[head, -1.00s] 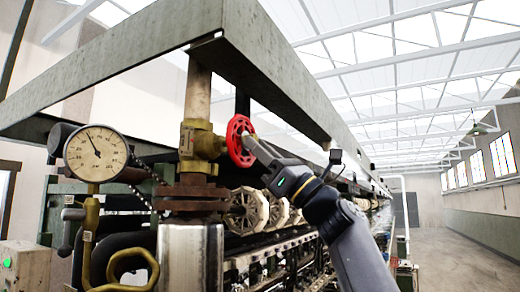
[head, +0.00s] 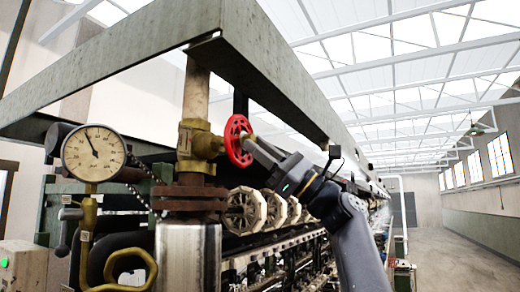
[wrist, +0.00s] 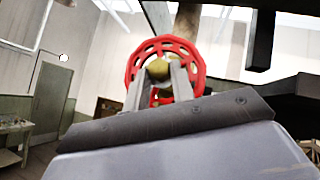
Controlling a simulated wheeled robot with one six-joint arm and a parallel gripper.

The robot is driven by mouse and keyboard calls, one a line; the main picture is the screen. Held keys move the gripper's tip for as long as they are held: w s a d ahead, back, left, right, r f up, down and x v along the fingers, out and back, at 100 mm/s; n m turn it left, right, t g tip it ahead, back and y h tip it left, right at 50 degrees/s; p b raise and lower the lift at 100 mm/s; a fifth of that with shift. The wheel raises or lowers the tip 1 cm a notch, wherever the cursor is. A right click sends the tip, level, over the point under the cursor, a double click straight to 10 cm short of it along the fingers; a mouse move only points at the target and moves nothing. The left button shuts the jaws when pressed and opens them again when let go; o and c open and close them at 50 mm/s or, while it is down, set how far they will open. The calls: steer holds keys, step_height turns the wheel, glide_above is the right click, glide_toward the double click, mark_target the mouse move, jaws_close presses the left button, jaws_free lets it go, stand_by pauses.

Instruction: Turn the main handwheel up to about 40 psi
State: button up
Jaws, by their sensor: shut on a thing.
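The red main handwheel (head: 238,141) sits on the side of a brass valve (head: 200,142) on a vertical pipe. My gripper (head: 252,145) comes from the right, its fingertips at the wheel's face. In the wrist view the red wheel (wrist: 164,45) stands ahead, with my two gripper fingers (wrist: 159,82) shut on it near its middle. The fingers partly hide the hub and lower spokes. A round pressure gauge (head: 94,153) stands left of the valve. Its dark needle points up and slightly left; the scale numbers are too small to read surely.
A large grey metal beam (head: 270,75) runs close above the valve and my arm. A row of pale reels (head: 244,210) lies below. A rusty flange (head: 188,197) carries the valve. The aisle floor (head: 460,240) on the right is clear.

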steer(key=o, duration=1)
steer(key=shift+f, duration=0.1)
steer(key=b+v, duration=0.5)
steer(key=v, duration=0.5)
steer(key=shift+d+f, duration=0.15)
steer(key=shift+d, duration=0.15)
steer(key=p+x, duration=0.5)
steer(key=x, duration=0.5)
steer(key=shift+a+r, duration=0.25)
steer(key=shift+a, duration=0.05)
